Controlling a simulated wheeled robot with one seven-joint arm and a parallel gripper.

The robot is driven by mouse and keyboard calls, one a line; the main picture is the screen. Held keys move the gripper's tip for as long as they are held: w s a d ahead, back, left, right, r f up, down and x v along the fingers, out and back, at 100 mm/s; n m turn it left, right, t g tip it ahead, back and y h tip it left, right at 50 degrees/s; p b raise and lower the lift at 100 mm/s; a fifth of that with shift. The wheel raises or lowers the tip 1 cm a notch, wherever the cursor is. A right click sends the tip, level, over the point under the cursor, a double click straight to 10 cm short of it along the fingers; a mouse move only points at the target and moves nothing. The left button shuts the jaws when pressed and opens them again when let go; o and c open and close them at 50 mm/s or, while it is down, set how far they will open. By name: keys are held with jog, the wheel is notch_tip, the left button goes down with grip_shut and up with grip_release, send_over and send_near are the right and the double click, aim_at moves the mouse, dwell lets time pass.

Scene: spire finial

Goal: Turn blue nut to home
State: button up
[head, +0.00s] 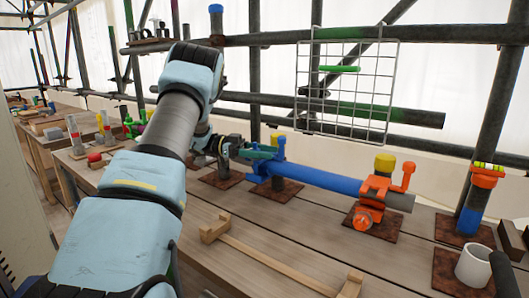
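A blue clamp (268,170) sits at the left end of a blue horizontal pipe (325,180), low over the table. An upright blue piece with a rounded top (279,142) rises from the clamp and looks like the blue nut. My arm reaches in from the lower left. My gripper (246,152) is at the left side of the clamp, close to the upright blue piece. A teal part lies between them, across the clamp. I cannot tell whether my gripper touches the nut. The fingers are small and partly hidden, so their opening is unclear.
An orange clamp (377,190) with a yellow cap (385,163) holds the pipe's right end. A wire grid (346,92) hangs behind. A wooden bar (275,258) lies in front. An orange-and-blue post (482,195) stands right.

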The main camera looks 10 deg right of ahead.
jog(key=shift+o, duration=0.9)
jog(key=shift+a, duration=0.1)
jog(key=shift+w, duration=0.1)
jog(key=p+v, duration=0.2)
jog(key=v, duration=0.5)
jog(key=shift+a+p, duration=0.15)
jog(key=shift+p, duration=0.15)
jog(key=shift+w, duration=0.1)
